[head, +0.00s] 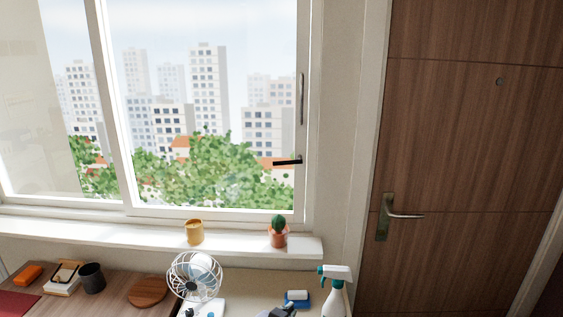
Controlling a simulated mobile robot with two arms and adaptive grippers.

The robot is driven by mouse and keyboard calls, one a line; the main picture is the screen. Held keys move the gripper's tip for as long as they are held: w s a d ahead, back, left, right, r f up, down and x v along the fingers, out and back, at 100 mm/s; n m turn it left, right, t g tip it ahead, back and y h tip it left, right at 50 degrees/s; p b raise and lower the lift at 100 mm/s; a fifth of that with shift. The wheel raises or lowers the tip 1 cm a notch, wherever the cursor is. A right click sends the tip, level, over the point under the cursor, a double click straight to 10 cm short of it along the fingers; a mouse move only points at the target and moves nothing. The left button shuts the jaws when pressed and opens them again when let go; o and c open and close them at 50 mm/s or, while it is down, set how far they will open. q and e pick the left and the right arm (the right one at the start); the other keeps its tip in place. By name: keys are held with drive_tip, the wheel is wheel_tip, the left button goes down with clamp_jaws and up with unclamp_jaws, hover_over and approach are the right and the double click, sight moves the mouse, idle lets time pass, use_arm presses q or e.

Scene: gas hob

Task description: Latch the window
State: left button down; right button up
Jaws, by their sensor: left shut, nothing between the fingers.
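The white-framed window (303,190) fills the left of the head view. Its black latch lever (287,162) sits on the right side of the frame and points left, about level. A slim vertical handle (302,98) is above it on the same side. My left gripper (286,310) shows only in part at the bottom edge, dark grey and shut with nothing in it. It is well below the latch and apart from it. My right gripper is not in view.
The sill (130,232) holds a yellow cup (195,232) and a potted cactus (278,237). Below stand a white fan (205,305), a spray bottle (336,297) and a blue-and-white item (297,298). A mug (92,278) stands left. A wooden door (470,130) is at right.

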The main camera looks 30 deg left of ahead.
use_arm(q)
drive_tip(key=w+a+r+n+t+y, duration=0.2)
drive_tip(key=w+a+r+y, duration=0.1)
drive_tip(key=r, duration=0.6)
drive_tip(key=w+a+r+n+t+y, duration=0.3)
drive_tip(key=w+a+r+y, duration=0.1)
drive_tip(key=w+r, duration=0.3)
drive_tip(key=w+a+r+n+t+y, duration=0.2)
drive_tip(key=w+a+r, duration=0.4)
drive_tip(key=r, duration=0.5)
drive_tip(key=shift+r+n+t+y, duration=0.2)
drive_tip(key=shift+n+t+y, duration=0.25)
drive_tip(key=shift+y, duration=0.65)
drive_tip(key=shift+a, duration=0.1)
